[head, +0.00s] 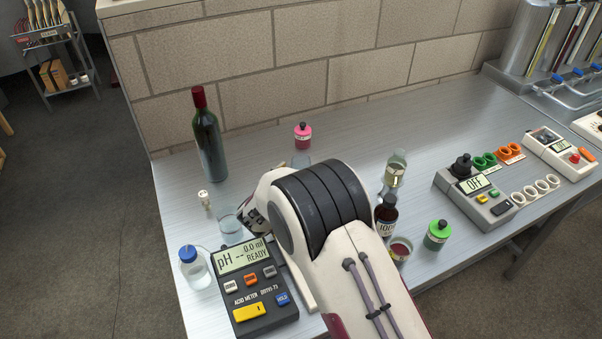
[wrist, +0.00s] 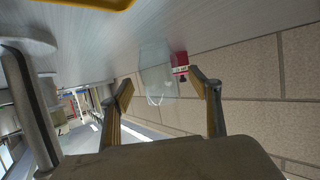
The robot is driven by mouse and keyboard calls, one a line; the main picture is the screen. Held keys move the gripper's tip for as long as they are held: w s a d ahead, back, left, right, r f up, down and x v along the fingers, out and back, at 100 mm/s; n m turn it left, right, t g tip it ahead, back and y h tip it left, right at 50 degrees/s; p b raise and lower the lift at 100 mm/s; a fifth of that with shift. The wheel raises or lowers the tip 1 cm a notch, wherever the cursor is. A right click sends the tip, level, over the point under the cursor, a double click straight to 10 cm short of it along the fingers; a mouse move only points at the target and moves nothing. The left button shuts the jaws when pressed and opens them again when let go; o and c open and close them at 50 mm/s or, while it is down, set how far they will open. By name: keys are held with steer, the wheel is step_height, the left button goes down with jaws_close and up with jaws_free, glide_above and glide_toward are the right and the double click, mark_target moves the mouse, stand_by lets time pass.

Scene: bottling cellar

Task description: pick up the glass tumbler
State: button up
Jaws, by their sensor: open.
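A clear glass tumbler (wrist: 157,72) shows in the wrist view, in line with the gap between my fingertips. It is see-through, and its depth relative to the tips is hard to judge. In the head view, the top of what looks like the same glass (head: 301,160) shows just behind my arm; the rest is hidden. My gripper (wrist: 165,90) is open, with a yellowish pad on each side of the glass and no visible contact. In the head view my arm hides the fingers.
A pink-lidded jar (head: 303,136) stands close behind the glass. A dark wine bottle (head: 209,140), another clear glass (head: 231,228) and a pH meter (head: 252,280) stand left. Small bottles, a green-lidded jar (head: 437,235) and a grey device (head: 475,195) stand right. A block wall (head: 300,50) backs the bench.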

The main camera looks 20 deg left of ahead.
steer(key=shift+x, duration=1.45)
steer(key=c, duration=1.2)
